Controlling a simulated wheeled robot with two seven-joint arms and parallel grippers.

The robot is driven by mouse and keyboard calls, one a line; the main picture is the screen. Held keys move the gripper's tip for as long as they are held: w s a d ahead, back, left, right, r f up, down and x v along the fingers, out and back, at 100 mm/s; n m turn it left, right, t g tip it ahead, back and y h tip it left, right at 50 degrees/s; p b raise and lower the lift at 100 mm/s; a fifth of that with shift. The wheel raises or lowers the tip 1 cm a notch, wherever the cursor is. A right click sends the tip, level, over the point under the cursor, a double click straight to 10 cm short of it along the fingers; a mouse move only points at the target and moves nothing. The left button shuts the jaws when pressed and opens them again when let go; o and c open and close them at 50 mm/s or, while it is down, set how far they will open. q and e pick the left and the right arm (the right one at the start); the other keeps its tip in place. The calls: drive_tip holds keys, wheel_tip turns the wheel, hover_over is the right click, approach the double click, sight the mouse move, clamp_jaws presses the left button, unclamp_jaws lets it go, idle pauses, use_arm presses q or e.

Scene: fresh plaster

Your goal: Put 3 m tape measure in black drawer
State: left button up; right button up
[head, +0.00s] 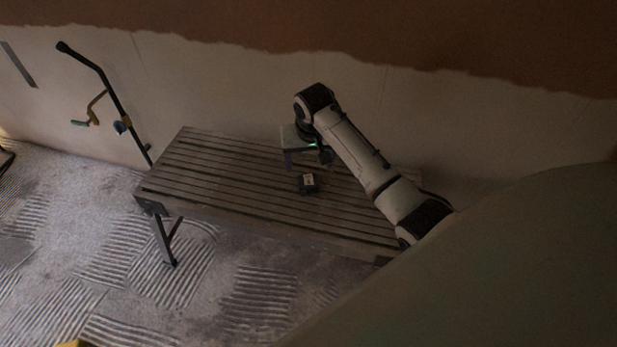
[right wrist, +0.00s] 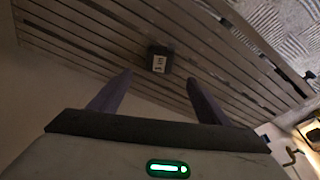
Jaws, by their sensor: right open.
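The tape measure (head: 308,183) is a small dark block with a pale label, lying on a slatted wooden bench (head: 215,165). In the right wrist view the tape measure (right wrist: 159,58) shows its label, reading about "3 m", beyond the fingertips and between their lines. My right gripper (head: 305,161) is open and empty, above the bench and just behind the tape measure in the head view. Its two purple fingers (right wrist: 157,86) stand wide apart in the right wrist view and do not touch it. My left gripper is out of view. I cannot make out a black drawer.
A black pole with a curved top (head: 105,85) leans by the plastered wall (head: 220,85), left of the bench. The bench top left of the tape measure is clear. A yellow thing (head: 75,344) is cut off at the bottom edge.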

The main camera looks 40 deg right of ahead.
drive_tip(key=b, duration=0.1)
hover_over(308, 180)
drive_tip(key=s, duration=0.1)
drive_tip(key=f, duration=0.4)
drive_tip(key=shift+s+a+f, duration=0.1)
drive_tip(key=shift+a+f, duration=0.05)
drive_tip(key=shift+a, duration=0.2)
drive_tip(key=x, duration=0.1)
drive_tip(key=b+x, duration=0.1)
drive_tip(key=x, duration=0.1)
drive_tip(key=b+x, duration=0.1)
drive_tip(key=shift+s+f, duration=0.25)
drive_tip(key=shift+f, duration=0.05)
drive_tip(key=shift+w+f, duration=0.1)
drive_tip(key=shift+f, duration=0.15)
drive_tip(key=c, duration=1.4)
